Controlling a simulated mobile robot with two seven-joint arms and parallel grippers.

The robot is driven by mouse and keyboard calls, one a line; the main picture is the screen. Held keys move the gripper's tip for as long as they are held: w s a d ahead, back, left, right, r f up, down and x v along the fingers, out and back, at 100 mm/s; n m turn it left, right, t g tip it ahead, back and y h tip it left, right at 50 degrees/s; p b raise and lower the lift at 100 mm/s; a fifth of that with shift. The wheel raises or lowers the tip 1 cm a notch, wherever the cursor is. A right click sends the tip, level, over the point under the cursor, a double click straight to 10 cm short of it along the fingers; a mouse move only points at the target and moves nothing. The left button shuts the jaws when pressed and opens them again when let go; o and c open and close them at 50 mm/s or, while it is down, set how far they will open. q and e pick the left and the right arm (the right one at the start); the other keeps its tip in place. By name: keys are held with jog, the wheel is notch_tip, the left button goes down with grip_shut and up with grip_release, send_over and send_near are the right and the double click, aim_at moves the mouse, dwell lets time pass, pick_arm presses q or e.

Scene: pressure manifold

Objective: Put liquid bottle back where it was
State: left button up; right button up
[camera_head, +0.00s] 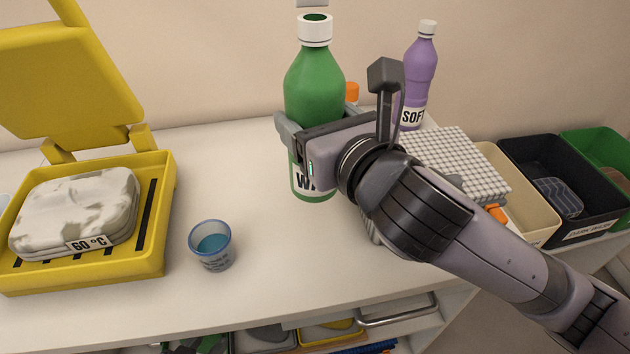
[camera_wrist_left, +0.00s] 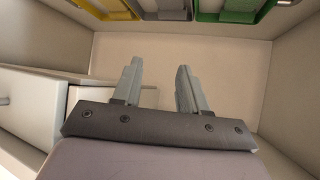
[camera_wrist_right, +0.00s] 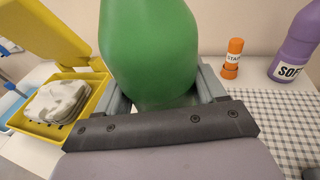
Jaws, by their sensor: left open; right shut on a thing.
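The green liquid bottle (camera_head: 314,85) is upright over the white counter in the head view, its white neck ring at the top and its label partly hidden. My right gripper (camera_head: 298,128) is shut around its body. The bottle also fills the middle of the right wrist view (camera_wrist_right: 150,50), between the fingers (camera_wrist_right: 166,95). Whether its base touches the counter is hard to tell. My left gripper (camera_wrist_left: 156,85) is open and empty in the left wrist view, facing a pale wall below the counter; it is not in the head view.
A small cup of blue liquid (camera_head: 212,246) stands front left of the bottle. A yellow open case (camera_head: 156,220) holds a folded cloth (camera_head: 75,215). A purple bottle (camera_head: 420,75), an orange-capped container (camera_wrist_right: 232,58) and a checkered cloth (camera_head: 455,160) are at right. Bins (camera_head: 560,185) stand further right.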

notch_tip(320, 180, down, 5)
jog(key=shift+f+b, duration=0.1)
jog(key=shift+b, duration=0.4)
notch_tip(320, 180, down, 4)
jog(key=shift+f+b, duration=0.2)
jog(key=shift+b, duration=0.45)
pick_arm(q)
jog(key=shift+w+d+f, duration=0.3)
jog(key=shift+w+f, duration=0.05)
jog(key=shift+f, duration=0.15)
pick_arm(e)
jog(key=shift+f, duration=0.15)
pick_arm(q)
jog(key=shift+f, duration=0.1)
pick_arm(e)
jog(key=o, duration=1.5)
jog(key=shift+o, duration=0.2)
jog(key=shift+s, duration=0.15)
pick_arm(q)
jog(key=shift+s+a+r+p, duration=0.2)
jog(key=shift+r+p, duration=0.3)
jog(key=shift+p, duration=0.45)
jog(key=shift+s+a+r+p, duration=0.1)
jog(key=shift+a+r+p, duration=0.15)
jog(key=shift+r+p, duration=0.45)
pick_arm(e)
jog(key=v, duration=1.1)
jog(key=shift+s+d+r, duration=0.25)
jog(key=shift+s, duration=0.05)
